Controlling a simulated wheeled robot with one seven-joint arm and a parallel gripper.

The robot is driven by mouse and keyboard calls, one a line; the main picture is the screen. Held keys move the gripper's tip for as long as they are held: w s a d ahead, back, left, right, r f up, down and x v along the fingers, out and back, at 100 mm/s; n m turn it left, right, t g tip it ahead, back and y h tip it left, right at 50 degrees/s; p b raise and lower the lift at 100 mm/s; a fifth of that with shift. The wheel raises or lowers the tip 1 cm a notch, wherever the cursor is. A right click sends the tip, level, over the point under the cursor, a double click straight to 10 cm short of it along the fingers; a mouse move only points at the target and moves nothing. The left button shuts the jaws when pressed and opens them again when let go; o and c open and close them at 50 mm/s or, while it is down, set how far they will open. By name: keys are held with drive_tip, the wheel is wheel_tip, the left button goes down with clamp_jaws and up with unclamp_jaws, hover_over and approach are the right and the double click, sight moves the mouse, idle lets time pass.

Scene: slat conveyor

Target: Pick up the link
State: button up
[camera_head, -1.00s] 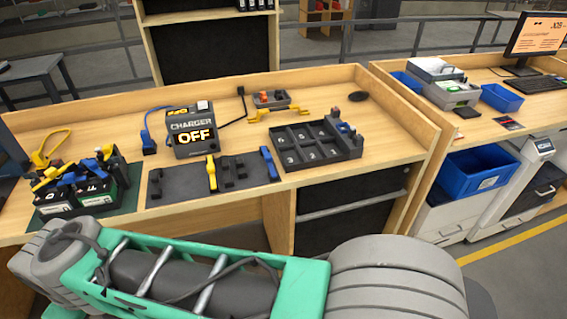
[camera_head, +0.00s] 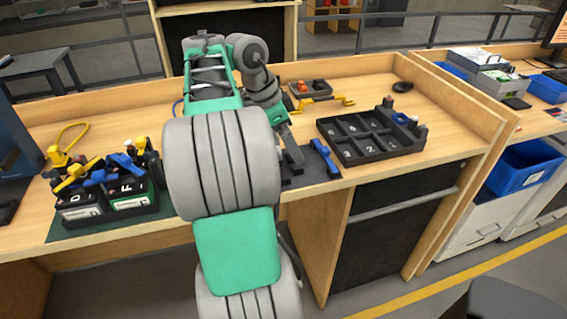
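No part is marked as the link, so I cannot tell which one it is. A yellow bar with raised ends (camera_head: 321,103) lies on the bench behind the compartment tray. A blue handled piece (camera_head: 325,158) stands at the right end of the dark mat (camera_head: 318,178). My gripper (camera_head: 294,158) points down over the mat, just left of the blue piece, with a small gap in the picture. Its fingertips are small and partly merge with the mat, so open or shut is unclear. My arm hides most of the mat, its yellow piece and the charger.
The dark compartment tray (camera_head: 345,140) stands right of my gripper. A small bin with orange parts (camera_head: 310,88) sits behind the yellow bar. Battery packs with yellow and blue clips (camera_head: 105,185) stand at the left.

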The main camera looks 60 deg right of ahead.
drive_tip(key=b+x, duration=0.1)
drive_tip(key=x, duration=0.1)
drive_tip(key=b+x, duration=0.1)
drive_tip(key=x, duration=0.1)
drive_tip(key=w+x, duration=0.1)
drive_tip(key=x, duration=0.1)
drive_tip(key=shift+f+b, duration=0.25)
drive_tip(key=shift+b, duration=0.15)
drive_tip(key=shift+c, duration=0.2)
drive_tip(key=c, duration=1.4)
